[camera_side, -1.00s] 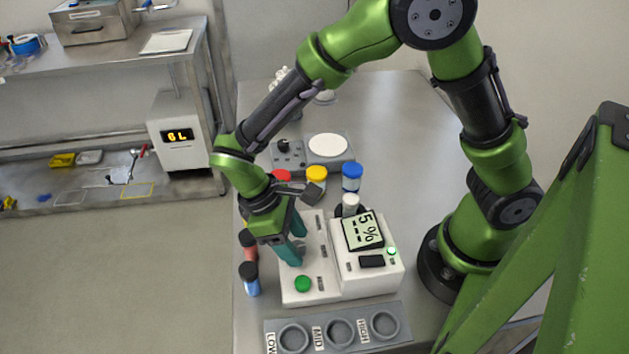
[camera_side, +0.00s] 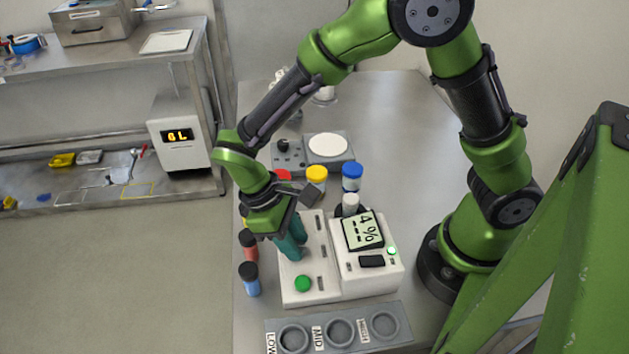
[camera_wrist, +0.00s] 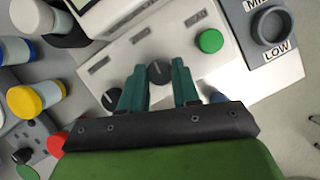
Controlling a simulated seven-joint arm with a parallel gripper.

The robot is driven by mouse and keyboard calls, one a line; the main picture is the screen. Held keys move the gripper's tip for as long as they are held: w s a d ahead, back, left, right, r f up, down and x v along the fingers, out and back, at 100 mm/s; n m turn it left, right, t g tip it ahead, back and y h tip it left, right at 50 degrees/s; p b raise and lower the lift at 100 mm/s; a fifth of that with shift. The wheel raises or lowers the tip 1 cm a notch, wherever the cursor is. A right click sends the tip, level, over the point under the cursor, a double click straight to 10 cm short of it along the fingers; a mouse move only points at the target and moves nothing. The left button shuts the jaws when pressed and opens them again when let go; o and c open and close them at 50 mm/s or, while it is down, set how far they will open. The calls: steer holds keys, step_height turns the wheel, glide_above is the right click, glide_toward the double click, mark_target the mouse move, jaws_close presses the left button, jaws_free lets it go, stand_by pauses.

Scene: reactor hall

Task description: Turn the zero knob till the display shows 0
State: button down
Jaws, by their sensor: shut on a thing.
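The white meter (camera_side: 318,274) stands on the bench, and its tilted display (camera_side: 362,231) reads 4 %. My gripper (camera_side: 291,247) points down over the meter's left panel. In the wrist view my gripper's teal fingers (camera_wrist: 160,84) are closed on the sides of a dark round knob (camera_wrist: 158,72). In the side view the fingers hide this knob. A second dark knob (camera_wrist: 112,99) shows beside the left finger in the wrist view. The green button (camera_side: 303,284) is at the panel's front end and also shows in the wrist view (camera_wrist: 210,41).
A grey tray (camera_side: 266,339) with round wells labelled LOW and MID lies in front of the meter. Capped vials stand around it: blue (camera_side: 352,177), yellow (camera_side: 316,178), and a black-capped one (camera_side: 250,280). A unit with a white round plate (camera_side: 327,146) stands behind.

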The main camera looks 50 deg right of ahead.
steer(key=m, duration=0.2)
steer(key=m+y, duration=0.1)
steer(key=m, duration=0.1)
steer(key=shift+d+y, duration=0.15)
steer(key=shift+y, duration=0.15)
steer(key=m, duration=0.2)
steer(key=m+y, duration=0.1)
steer(key=m, duration=0.1)
steer(key=shift+d+y, duration=0.1)
steer(key=shift+y, duration=0.2)
steer(key=shift+m, duration=0.3)
steer(key=c, duration=0.8)
jaws_free()
steer(key=v, duration=1.7)
steer(key=shift+d, duration=0.15)
